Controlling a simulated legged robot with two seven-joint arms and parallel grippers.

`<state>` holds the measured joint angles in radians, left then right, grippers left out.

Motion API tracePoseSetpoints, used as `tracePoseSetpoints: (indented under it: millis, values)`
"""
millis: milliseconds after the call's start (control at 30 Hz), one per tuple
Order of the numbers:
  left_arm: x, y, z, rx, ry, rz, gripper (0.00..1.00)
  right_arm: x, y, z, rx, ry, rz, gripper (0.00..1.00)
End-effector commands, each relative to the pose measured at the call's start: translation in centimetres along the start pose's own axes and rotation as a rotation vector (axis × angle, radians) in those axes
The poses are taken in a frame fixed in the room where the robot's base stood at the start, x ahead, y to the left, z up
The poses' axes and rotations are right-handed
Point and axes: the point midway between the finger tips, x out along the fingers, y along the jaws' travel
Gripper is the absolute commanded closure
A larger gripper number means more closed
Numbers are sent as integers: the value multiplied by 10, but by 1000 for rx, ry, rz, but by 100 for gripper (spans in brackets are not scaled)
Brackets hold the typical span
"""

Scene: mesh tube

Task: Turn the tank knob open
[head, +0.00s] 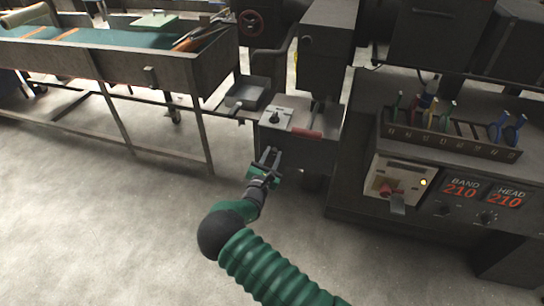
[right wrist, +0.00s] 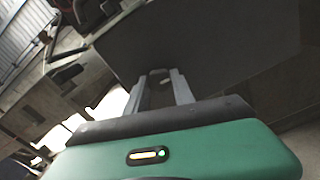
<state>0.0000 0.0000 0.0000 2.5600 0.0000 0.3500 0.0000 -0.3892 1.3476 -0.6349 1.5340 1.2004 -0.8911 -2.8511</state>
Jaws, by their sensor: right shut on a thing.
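The dark grey tank (head: 310,150) stands in the middle of the head view, and its front face also fills the upper part of the right wrist view (right wrist: 220,50). My right gripper (head: 269,155) is at the left part of that front face. Its two grey fingers (right wrist: 160,85) are shut on a small rounded grey piece, the tank knob (right wrist: 159,72), which shows only partly between the tips. The turn of the knob cannot be told. My left gripper is in neither view.
A white plate with a dark knob (head: 275,117) and a red-handled tool (head: 306,132) lie on top of the tank. A long trough table (head: 175,70) stands at left. A control bench (head: 350,190) with a tool rack (head: 450,145) stands at right. The floor in front is clear.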

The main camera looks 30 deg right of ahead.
Motion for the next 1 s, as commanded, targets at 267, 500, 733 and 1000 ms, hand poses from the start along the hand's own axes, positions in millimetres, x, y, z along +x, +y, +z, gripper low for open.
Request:
tracePoseSetpoints:
  millis: [267,500,733,1000]
  values:
    - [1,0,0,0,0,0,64,-2,-2,-6,-65,13,-4,100]
    - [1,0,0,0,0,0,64,-2,-2,-6,-72,13,-3,100]
    - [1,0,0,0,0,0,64,-2,-2,-6,-71,13,-3,64]
    - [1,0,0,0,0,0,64,-1,-1,-2,-68,5,-1,48]
